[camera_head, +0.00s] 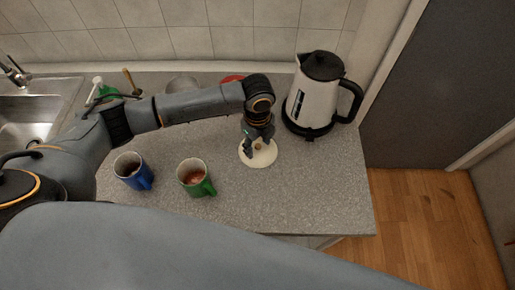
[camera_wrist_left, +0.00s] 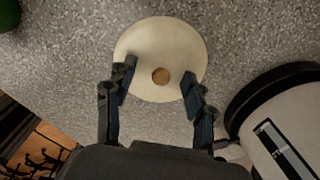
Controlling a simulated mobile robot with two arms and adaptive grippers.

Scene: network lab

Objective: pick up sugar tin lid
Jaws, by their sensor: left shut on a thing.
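The sugar tin lid (camera_head: 264,158) is a round cream disc with a small brown knob, at the middle right of the counter in the head view. In the left wrist view the lid (camera_wrist_left: 160,40) lies ahead between my fingers, its knob near the middle. My left gripper (camera_head: 256,148) reaches down over the lid from above. My right gripper is not in view.
A kettle (camera_head: 312,92) stands close to the right of the gripper. A blue mug (camera_head: 131,170) and a green mug (camera_head: 194,178) stand at the left. A red thing (camera_head: 232,78) is partly hidden behind my arm. The front right counter is clear.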

